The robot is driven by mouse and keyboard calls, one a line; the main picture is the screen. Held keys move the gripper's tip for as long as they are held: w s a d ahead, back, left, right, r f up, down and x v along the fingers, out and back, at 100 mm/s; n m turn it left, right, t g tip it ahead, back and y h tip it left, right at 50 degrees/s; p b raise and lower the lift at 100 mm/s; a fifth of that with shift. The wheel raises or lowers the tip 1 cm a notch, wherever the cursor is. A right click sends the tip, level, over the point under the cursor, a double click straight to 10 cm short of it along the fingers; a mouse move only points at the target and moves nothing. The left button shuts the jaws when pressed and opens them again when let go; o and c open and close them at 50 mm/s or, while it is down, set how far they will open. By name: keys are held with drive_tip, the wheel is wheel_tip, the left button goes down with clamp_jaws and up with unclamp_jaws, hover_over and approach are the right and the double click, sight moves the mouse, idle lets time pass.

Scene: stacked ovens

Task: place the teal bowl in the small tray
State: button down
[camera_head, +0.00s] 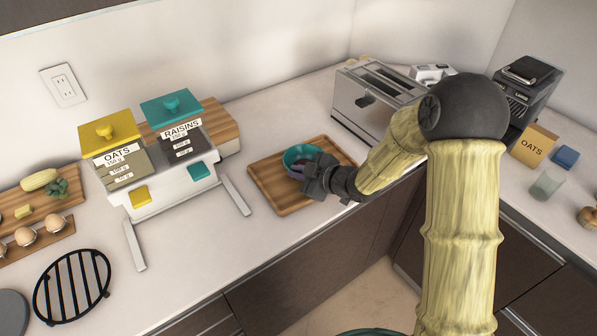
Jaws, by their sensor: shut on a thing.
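The teal bowl (299,153) is over the wooden small tray (277,199) on the counter. I cannot tell whether it rests on the tray or is held just above it. My gripper (308,174) comes in from the right and is shut on the bowl's near right rim. The gripper hides that part of the bowl and some of the tray's right half. My arm covers the tray's right edge.
Left of the tray stands a dispenser with an oats container (117,155) and a raisins container (181,128), its legs reaching near the tray. A toaster (365,100) stands behind on the right. An oats box (533,146) and a glass (546,185) are farther right.

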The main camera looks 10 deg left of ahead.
drive_tip(key=c, duration=1.6)
unclamp_jaws()
drive_tip(key=shift+f, duration=0.1)
drive_tip(key=shift+o, duration=0.2)
drive_tip(key=shift+d+r, duration=0.2)
drive_tip(key=v, duration=1.1)
drive_tip(key=shift+s+r, duration=0.15)
drive_tip(key=shift+s, duration=0.15)
drive_tip(key=shift+d, duration=0.15)
